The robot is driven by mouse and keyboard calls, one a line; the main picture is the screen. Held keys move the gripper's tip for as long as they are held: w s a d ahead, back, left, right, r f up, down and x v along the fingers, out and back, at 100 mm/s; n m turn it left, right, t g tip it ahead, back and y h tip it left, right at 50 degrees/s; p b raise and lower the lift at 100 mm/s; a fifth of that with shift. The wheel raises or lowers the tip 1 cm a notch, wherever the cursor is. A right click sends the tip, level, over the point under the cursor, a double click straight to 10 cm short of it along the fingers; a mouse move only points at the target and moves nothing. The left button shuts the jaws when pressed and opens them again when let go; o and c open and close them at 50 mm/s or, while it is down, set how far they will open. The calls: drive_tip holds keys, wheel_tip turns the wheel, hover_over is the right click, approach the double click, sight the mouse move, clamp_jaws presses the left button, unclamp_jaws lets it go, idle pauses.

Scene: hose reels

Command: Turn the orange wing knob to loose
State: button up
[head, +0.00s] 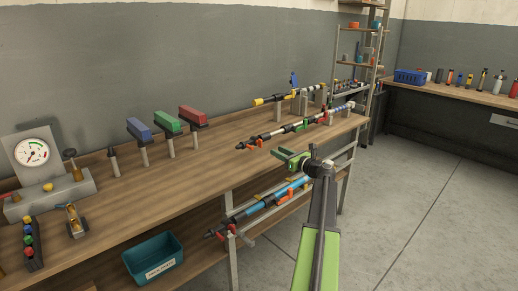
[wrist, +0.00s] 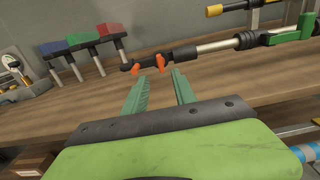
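The orange wing knob (wrist: 160,61) sits on the black fitting at the left end of a silver-and-black pole (wrist: 213,46). In the head view the knob (head: 258,142) is a small orange spot above the bench. My gripper (wrist: 159,75) is open, with two green fingers apart and nothing between them. The fingers point at the knob, which lies beyond their tips. In the head view my gripper (head: 281,158) is at the bench's front edge, right of the knob.
The wooden bench (head: 200,175) bears blue, green and red blocks (head: 168,124) on posts and a gauge (head: 32,152). Another pole with a yellow end (head: 260,101) stands behind. A blue pole (head: 265,205) hangs below the front edge. Floor is clear to the right.

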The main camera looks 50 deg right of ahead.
sight(259, 143)
drive_tip(key=w, duration=1)
drive_tip(key=shift+d, duration=0.35)
drive_tip(key=shift+c, duration=0.3)
clamp_jaws()
